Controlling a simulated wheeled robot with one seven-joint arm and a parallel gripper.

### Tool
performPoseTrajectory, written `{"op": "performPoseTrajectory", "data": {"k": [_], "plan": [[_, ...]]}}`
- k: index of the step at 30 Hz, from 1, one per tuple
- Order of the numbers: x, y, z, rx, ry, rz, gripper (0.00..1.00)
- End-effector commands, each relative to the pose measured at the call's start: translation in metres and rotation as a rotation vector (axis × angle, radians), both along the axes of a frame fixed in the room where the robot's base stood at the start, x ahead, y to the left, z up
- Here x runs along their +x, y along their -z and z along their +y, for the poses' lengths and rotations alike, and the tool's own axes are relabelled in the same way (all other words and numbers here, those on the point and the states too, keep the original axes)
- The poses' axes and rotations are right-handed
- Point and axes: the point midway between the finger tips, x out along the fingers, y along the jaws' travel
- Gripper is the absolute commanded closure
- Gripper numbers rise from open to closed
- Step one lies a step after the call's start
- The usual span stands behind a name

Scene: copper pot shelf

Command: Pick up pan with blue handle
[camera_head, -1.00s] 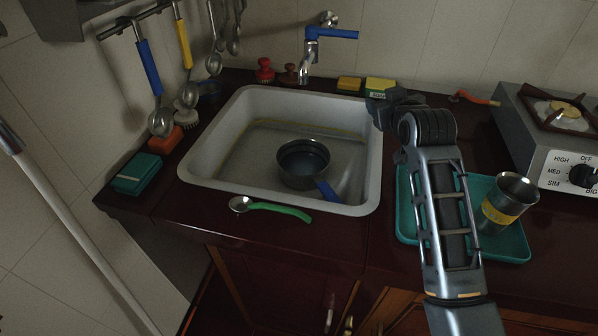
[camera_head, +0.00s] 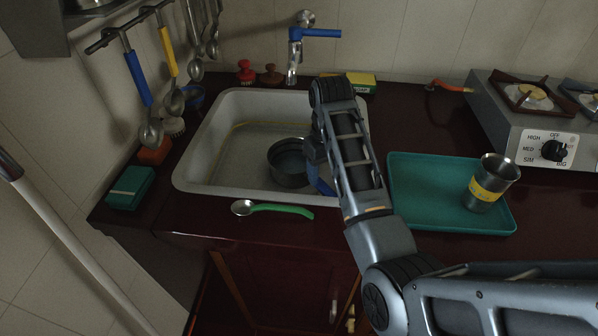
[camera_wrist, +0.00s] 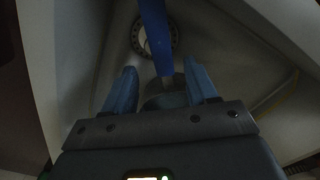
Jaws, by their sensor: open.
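The dark metal pan (camera_head: 286,170) sits in the sink (camera_head: 208,187). Its blue handle (camera_head: 321,183) points to the lower right, partly hidden by my arm. My gripper (camera_head: 314,152) is over the right part of the sink, close to the pan and handle. In the wrist view my gripper (camera_wrist: 160,84) has two blue fingers spread apart. The blue handle (camera_wrist: 154,38) runs from the top edge down toward the space between them. Part of the pan (camera_wrist: 166,99) shows between the fingers. I cannot tell how deep the fingers are relative to the handle.
A green-handled spoon (camera_head: 280,209) lies on the counter before the sink. A blue-levered faucet (camera_head: 295,48) stands behind. A teal tray (camera_head: 430,190) with a metal cup (camera_head: 492,183) is right, near a stove (camera_head: 520,125).

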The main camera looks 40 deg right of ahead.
Motion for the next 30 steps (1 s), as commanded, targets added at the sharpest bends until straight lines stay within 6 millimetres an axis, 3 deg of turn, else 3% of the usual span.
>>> {"op": "performPoseTrajectory", "data": {"k": [12, 21, 30], "plan": [[0.004, 0.051, 0.004, 0.000, 0.000, 0.000, 0.43], [0.004, 0.054, 0.004, 0.000, 0.000, -0.002, 0.44], [0.004, 0.054, 0.004, 0.000, 0.000, -0.002, 0.72]]}}
